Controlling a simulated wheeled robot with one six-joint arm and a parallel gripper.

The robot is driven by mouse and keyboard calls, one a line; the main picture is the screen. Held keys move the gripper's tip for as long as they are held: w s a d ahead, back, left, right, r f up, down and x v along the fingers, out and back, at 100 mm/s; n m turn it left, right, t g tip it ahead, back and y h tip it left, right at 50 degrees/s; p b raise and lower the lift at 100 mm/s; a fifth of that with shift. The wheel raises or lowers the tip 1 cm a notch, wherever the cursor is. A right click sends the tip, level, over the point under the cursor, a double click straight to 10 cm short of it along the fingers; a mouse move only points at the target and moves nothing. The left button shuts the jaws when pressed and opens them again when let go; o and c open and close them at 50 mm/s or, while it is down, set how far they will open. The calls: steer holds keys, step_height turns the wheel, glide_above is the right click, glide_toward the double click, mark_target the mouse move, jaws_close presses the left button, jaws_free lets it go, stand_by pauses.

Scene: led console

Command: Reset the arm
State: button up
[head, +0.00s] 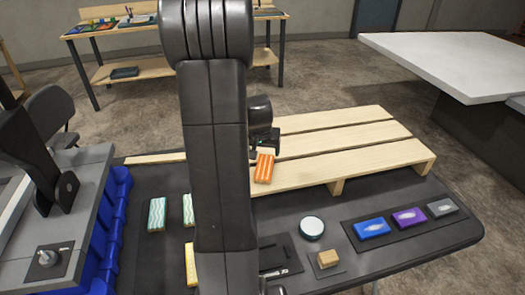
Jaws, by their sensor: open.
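My arm (213,150) stands upright in the middle of the head view and hides part of the table behind it. My gripper (264,148) shows just right of the arm, over the wooden pallet (340,139). It is open. An orange block with white stripes (264,168) is right below the gripper, at the pallet's near left part. I cannot tell whether the fingers touch it.
On the dark table (390,264) are a blue block (371,228), a purple block (409,217), a grey block (442,207), a round white-topped disc (312,227), a small wooden block (327,259), green blocks (157,214) and a yellow block (190,265). Blue bins (112,215) stand left.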

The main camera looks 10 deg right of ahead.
mark_target(264, 167)
steer(key=x, duration=1.2)
steer(key=shift+f+p, duration=0.25)
steer(key=shift+p, duration=0.05)
steer(key=shift+r, duration=0.25)
